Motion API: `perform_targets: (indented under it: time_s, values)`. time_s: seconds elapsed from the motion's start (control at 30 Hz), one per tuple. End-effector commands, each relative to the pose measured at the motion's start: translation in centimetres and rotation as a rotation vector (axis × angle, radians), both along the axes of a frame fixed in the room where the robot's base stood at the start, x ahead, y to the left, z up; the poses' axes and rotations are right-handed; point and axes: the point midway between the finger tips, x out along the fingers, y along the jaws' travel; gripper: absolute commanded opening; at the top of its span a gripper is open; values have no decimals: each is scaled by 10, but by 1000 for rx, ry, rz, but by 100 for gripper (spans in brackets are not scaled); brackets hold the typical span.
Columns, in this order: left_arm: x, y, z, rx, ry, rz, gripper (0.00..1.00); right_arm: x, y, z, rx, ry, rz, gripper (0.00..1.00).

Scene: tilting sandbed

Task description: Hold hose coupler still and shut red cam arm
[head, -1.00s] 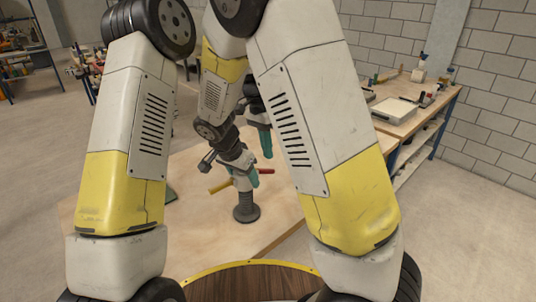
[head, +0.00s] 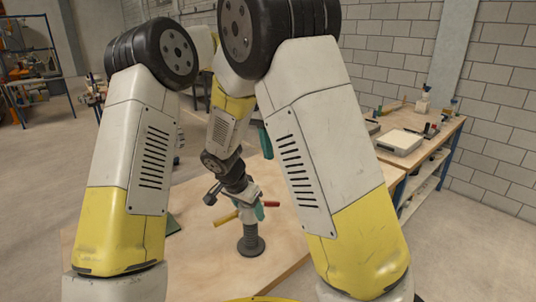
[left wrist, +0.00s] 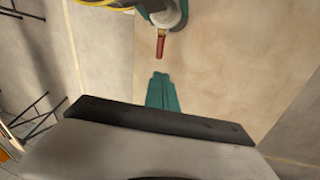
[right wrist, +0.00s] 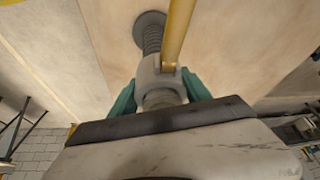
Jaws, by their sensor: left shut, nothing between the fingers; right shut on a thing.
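The grey hose coupler (head: 246,217) stands upright on a dark ribbed hose (head: 250,240). Its red cam arm (head: 271,204) sticks out to the right and its yellow arm (head: 226,219) to the left. My right gripper (head: 259,211) is shut on the coupler; in the right wrist view its teal fingers flank the coupler (right wrist: 158,85), below the yellow arm (right wrist: 178,32). My left gripper (head: 266,143) is shut and empty, above the coupler and partly hidden by my arm. In the left wrist view its closed fingertips (left wrist: 160,76) point toward the red cam arm (left wrist: 161,43), with a gap between.
The wooden tabletop (head: 200,262) around the hose base is mostly clear. A dark green flat thing (head: 172,224) lies at its left, partly hidden. A side bench (head: 440,140) with a pale box (head: 400,142) and tools stands at the right by the wall.

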Motion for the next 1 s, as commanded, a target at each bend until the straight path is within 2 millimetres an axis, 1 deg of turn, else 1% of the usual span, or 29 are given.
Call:
perform_targets:
  time_s: [0.2, 0.37, 0.77, 0.87, 0.97, 1.0]
  values:
    - [22, 25, -13, -98, 17, 1, 0, 0, 0, 0, 1, -1, 0, 0]
    - [33, 37, -19, -164, 19, -7, 0, 0, 0, 0, 1, -1, 0, 0]
    - [34, 38, -21, -172, 19, -10, 0, 0, 0, 0, 1, -1, 0, 0]
    - [33, 35, -29, -172, 19, -10, 0, 0, 0, 0, 1, -1, 0, 0]
    - [29, 30, -43, -171, 20, -10, 0, 0, 0, 0, 1, -1, 0, 0]
    - [27, 28, -51, -170, 22, -11, 0, 0, 0, 0, 1, -1, 0, 0]
